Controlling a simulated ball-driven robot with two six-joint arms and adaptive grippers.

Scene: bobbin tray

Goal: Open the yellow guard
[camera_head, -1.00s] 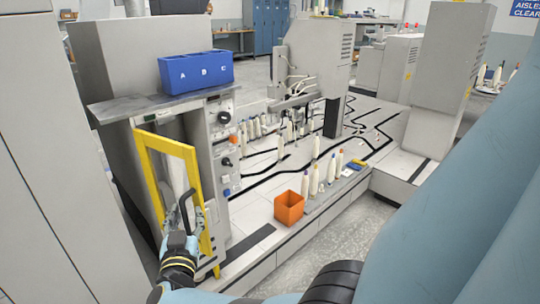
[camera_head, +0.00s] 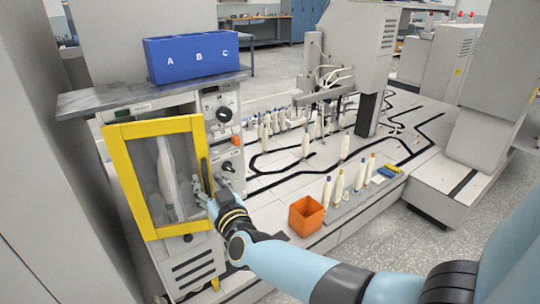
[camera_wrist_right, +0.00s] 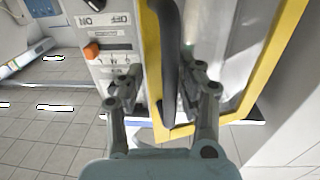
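The yellow guard (camera_head: 152,128) is a framed clear door on the front of the grey cabinet at the left. It lies flat or nearly flat against the cabinet front, with a pale bobbin (camera_head: 166,170) showing through its window. Its black handle (camera_head: 205,176) is on the right side bar; it also shows in the wrist view (camera_wrist_right: 171,50). My right gripper (camera_head: 211,190) is at the handle's lower part. In the wrist view its two fingers (camera_wrist_right: 160,88) stand apart, one on each side of the handle, with a gap on the left. My left gripper is not in view.
A control panel (camera_head: 224,140) with knobs adjoins the guard on the right. An orange box (camera_head: 306,215) and several bobbins stand on the low deck to the right.

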